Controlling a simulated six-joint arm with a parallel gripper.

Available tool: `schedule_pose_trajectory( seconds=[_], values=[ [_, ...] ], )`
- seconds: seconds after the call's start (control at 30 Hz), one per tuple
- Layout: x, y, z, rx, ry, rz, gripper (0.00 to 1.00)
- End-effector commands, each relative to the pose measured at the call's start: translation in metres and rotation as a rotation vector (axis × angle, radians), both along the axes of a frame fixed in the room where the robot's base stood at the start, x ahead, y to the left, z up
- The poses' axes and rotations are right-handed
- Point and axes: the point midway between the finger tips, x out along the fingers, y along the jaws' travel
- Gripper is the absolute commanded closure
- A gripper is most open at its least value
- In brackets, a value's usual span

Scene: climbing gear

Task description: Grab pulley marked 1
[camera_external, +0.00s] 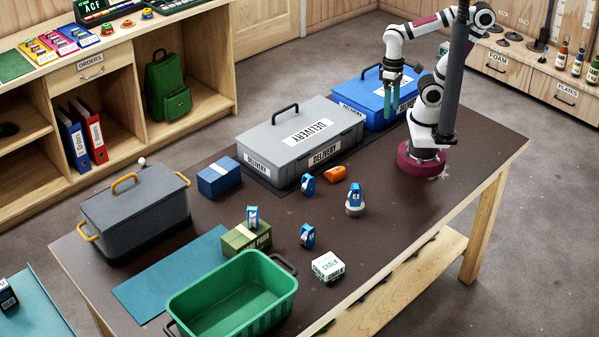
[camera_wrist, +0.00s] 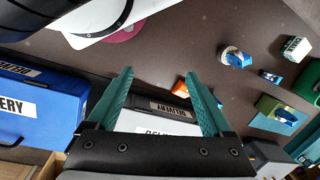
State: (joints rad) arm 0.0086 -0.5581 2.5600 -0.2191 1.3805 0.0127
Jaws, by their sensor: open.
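Several blue pulleys with white labels are on the dark table in the external view: one on a round silver piece (camera_external: 354,196), one near the grey box (camera_external: 308,184), one farther forward (camera_external: 307,236), and one on the olive box (camera_external: 252,216). Their marks are too small to read, so I cannot tell which is marked 1. In the wrist view the pulley on the silver piece (camera_wrist: 236,56) is at upper right. My gripper (camera_external: 391,103), with teal fingers, is open and empty, near the blue delivery box and away from the pulleys; its fingers also show in the wrist view (camera_wrist: 157,76).
The lidded grey delivery box (camera_external: 293,149) and blue delivery box (camera_external: 372,92) stand at the back. An orange piece (camera_external: 336,174), white chalk box (camera_external: 328,266), olive box (camera_external: 245,239), blue box (camera_external: 218,178), green crate (camera_external: 207,296) and dark grey bin (camera_external: 138,222) share the table.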

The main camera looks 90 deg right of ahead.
Motion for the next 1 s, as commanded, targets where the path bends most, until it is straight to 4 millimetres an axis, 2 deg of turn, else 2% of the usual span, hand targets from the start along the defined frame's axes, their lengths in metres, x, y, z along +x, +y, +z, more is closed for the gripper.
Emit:
schedule_pose_trajectory(
  seconds=[0.17, 0.23, 0.43, 0.5, 0.57, 0.67, 0.7, 0.77, 0.8, 0.87, 0.93, 1.0],
  values=[
    [0.000, 0.000, 0.000, 0.000, 0.000, 0.000, 0.16],
    [0.000, 0.000, 0.000, 0.000, 0.000, 0.000, 0.24],
    [0.000, 0.000, 0.000, 0.000, 0.000, 0.000, 0.24],
    [0.005, -0.002, -0.003, -0.012, -0.012, 0.016, 0.24],
    [0.023, -0.007, -0.011, -0.049, -0.052, 0.068, 0.24],
    [0.083, -0.012, -0.038, -0.145, -0.208, 0.242, 0.24],
    [0.113, -0.007, -0.050, -0.178, -0.294, 0.335, 0.24],
    [0.154, 0.010, -0.067, -0.205, -0.433, 0.475, 0.24],
    [0.177, 0.028, -0.077, -0.207, -0.530, 0.568, 0.24],
    [0.204, 0.061, -0.091, -0.186, -0.676, 0.708, 0.24],
    [0.221, 0.108, -0.104, -0.128, -0.843, 0.859, 0.24],
    [0.221, 0.152, -0.114, -0.045, -0.992, 0.985, 0.24]
  ],
)
